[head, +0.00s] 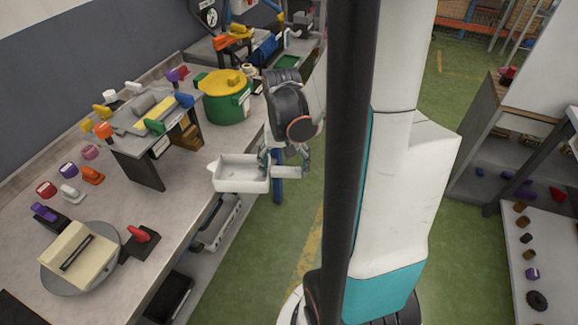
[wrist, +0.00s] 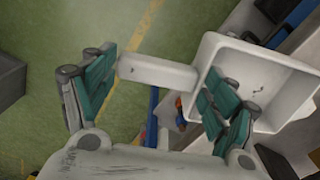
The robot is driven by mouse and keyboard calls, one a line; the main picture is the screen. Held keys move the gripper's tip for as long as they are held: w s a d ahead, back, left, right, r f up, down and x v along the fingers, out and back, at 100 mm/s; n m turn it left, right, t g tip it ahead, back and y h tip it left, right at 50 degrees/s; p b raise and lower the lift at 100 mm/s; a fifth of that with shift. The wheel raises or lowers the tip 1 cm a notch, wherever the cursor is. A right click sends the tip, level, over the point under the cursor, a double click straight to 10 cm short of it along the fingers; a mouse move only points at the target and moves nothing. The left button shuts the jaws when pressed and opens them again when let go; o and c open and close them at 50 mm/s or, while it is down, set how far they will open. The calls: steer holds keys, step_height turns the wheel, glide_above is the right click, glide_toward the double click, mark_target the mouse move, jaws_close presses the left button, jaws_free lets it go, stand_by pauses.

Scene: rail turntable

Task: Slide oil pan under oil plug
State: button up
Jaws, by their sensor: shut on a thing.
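The oil pan is a white, shallow rectangular tray (head: 242,178) with a stubby handle. In the head view it appears across the bench's front edge, and I cannot tell its height above the bench. My gripper (head: 284,164) is shut on the pan at its handle side. In the wrist view, the handle (wrist: 155,72) lies between the green finger pads of my gripper (wrist: 160,75), and the pan's white interior (wrist: 262,80) shows at the right, looking empty. The right finger hides part of the pan. I cannot pick out the oil plug for certain.
A green pot with a yellow lid (head: 224,97) stands behind the pan. A raised grey stand (head: 147,128) with coloured handles is left of it. A round turntable (head: 110,236) with a cream block is at front left. A grey bin (head: 218,228) sits below the bench.

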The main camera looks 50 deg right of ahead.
mark_target(237, 165)
steer(key=shift+w+a+f+b, duration=0.25)
steer(key=shift+w+f+b, duration=0.15)
steer(key=shift+w, duration=0.3)
steer(key=shift+w+a+f+b, duration=0.25)
steer(key=shift+w+f+b, duration=0.1)
steer(key=shift+w, duration=0.35)
steer(key=shift+w+a+f+b, duration=0.25)
steer(key=shift+w+f+b, duration=0.15)
steer(key=shift+w, duration=0.3)
steer(key=shift+w+a+f+b, duration=0.15)
steer(key=shift+w+a, duration=0.2)
steer(key=shift+w, duration=0.6)
steer(key=shift+w+a+b, duration=0.15)
steer(key=shift+w+a, duration=0.2)
steer(key=shift+w, duration=0.6)
steer(key=shift+w+a+f+b, duration=0.15)
steer(key=shift+w+a, duration=0.2)
steer(key=shift+w, duration=0.6)
steer(key=shift+w+a+r, duration=0.1)
steer(key=shift+w+a, duration=0.2)
steer(key=shift+w, duration=0.45)
steer(key=shift+w+a+f, duration=0.1)
steer(key=shift+w+a, duration=0.15)
steer(key=shift+w, duration=0.5)
steer(key=shift+w+a+r, duration=0.1)
steer(key=shift+w+a, duration=0.2)
steer(key=shift+w, duration=0.45)
steer(key=shift+f+b, duration=0.45)
steer(key=shift+b, duration=0.1)
steer(key=o, duration=1.4)
